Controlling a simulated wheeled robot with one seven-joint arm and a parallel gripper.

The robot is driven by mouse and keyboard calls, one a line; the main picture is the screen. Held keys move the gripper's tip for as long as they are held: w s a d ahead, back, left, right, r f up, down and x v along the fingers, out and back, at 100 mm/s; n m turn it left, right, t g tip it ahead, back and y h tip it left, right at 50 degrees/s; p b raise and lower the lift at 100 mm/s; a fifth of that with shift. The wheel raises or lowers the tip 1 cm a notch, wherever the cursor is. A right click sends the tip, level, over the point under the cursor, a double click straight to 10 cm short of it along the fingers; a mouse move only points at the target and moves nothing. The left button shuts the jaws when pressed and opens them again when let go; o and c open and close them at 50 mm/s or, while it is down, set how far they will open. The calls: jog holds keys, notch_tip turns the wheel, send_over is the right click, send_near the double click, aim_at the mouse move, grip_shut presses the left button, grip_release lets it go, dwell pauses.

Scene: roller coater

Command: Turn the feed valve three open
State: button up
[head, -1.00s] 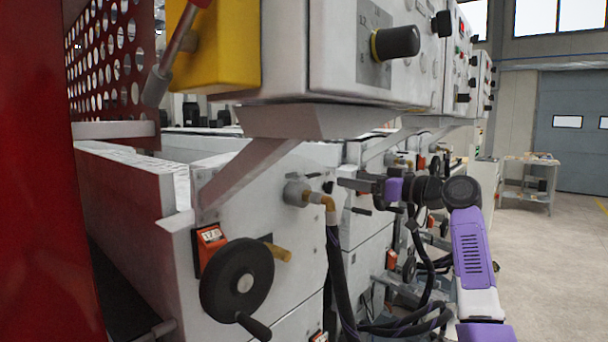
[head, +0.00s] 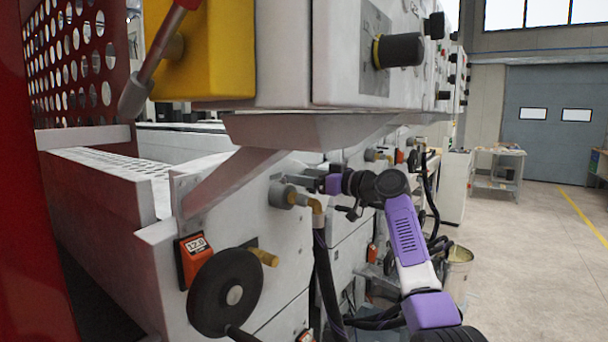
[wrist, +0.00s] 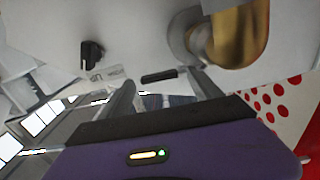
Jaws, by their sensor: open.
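My gripper (head: 292,180) is at the white machine panel in the head view, just right of a grey round fitting with a brass elbow (head: 315,205). In the wrist view my gripper (wrist: 163,84) has its two fingers apart. A short black lever (wrist: 158,76) shows between the fingertips, roughly level, against the white panel. I cannot tell whether the fingers touch it. A small label (wrist: 106,75) beside it is too blurred to read, so I cannot confirm that this is feed valve three. In the head view my gripper hides the lever.
The brass fitting (wrist: 238,35) is close to one finger. A black knob (wrist: 91,54) is on the other side. A black handwheel (head: 226,292) and orange counter (head: 193,258) are lower left. A control box (head: 350,50) overhangs above. Open floor (head: 540,260) lies right.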

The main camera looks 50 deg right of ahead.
jog(key=shift+c, duration=0.2)
grip_shut()
